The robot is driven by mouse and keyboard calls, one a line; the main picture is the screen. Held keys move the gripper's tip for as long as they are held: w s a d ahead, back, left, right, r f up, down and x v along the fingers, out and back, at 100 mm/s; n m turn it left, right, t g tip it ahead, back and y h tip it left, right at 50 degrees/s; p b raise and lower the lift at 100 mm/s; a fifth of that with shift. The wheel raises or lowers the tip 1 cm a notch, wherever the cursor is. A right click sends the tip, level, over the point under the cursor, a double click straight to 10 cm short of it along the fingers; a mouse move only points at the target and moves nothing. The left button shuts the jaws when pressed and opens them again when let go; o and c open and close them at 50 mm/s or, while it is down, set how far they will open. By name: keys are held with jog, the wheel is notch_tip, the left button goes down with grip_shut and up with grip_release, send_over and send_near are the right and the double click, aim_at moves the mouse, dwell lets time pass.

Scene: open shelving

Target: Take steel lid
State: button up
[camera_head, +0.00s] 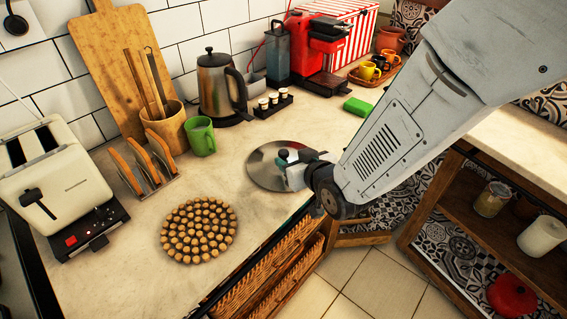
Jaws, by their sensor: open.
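A round steel lid (264,168) lies flat on the pale countertop, near its front edge. My gripper (291,167) reaches in from the right and is at the knob, over the right part of the lid. Its jaws are open. The gripper hides the right side of the lid, and I cannot tell whether the jaws touch the knob.
A round beaded trivet (199,230) lies at front left. A green mug (201,136), steel kettle (220,85), spice rack (272,103) and green sponge (358,106) stand behind. A toaster (62,175) is at left. Open shelving (480,210) is at right.

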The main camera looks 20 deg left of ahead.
aim_at(286, 155)
jog(key=x, duration=0.6)
jog(key=shift+w+f, duration=0.1)
jog(key=shift+w, duration=0.05)
grip_shut()
